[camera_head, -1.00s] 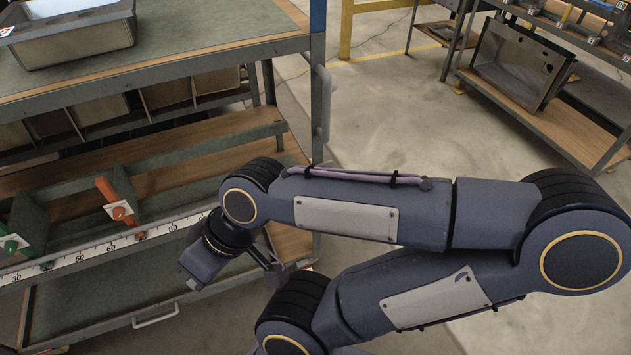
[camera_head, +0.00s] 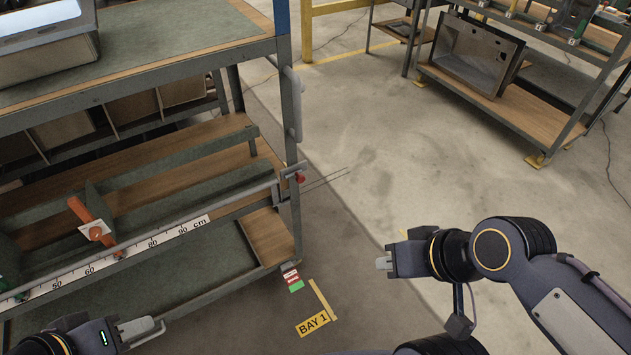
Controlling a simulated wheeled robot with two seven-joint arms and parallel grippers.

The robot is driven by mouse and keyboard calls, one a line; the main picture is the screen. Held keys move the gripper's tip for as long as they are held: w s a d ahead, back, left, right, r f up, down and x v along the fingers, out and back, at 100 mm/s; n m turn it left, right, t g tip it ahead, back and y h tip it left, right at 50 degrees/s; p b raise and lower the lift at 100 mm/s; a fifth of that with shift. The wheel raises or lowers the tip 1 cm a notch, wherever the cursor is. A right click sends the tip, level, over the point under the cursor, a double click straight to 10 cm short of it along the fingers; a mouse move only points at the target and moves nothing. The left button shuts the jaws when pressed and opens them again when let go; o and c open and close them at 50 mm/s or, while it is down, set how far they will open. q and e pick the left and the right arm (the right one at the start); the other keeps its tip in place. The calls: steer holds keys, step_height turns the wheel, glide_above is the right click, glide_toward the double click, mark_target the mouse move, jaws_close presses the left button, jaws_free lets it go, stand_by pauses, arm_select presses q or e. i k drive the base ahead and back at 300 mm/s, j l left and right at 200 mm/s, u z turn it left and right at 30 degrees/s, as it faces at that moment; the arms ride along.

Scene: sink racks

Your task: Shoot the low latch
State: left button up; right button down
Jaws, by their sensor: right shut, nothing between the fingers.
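A latch (camera_head: 290,170) with a small red knob (camera_head: 300,178) sits at the front corner post of the rack, at the end of a long grey bar (camera_head: 240,195). My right gripper (camera_head: 382,262) is shut and empty, held over the floor to the right of the rack and clear of the latch. My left gripper (camera_head: 136,327) is at the bottom left, by the rack's lower front; its finger gap does not show clearly.
An orange-red handle (camera_head: 90,222) rises by the scale strip (camera_head: 130,257) on the middle shelf. A grey tray (camera_head: 45,45) stands on top. A second rack (camera_head: 535,115) with a metal box (camera_head: 475,58) is at the back right. Floor between the racks is clear.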

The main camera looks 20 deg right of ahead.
mark_target(300, 179)
steer(key=z, duration=0.45)
steer(key=u, duration=1.8)
steer(key=z, duration=1.8)
steer(key=i+l+u, duration=0.1)
steer(key=l, duration=0.25)
steer(key=i+l+u, duration=0.1)
steer(key=l, duration=0.3)
steer(key=i+l+u, duration=0.1)
steer(key=l, duration=0.25)
steer(key=i+l+u, duration=0.1)
steer(key=l, duration=0.3)
steer(key=i, duration=0.1)
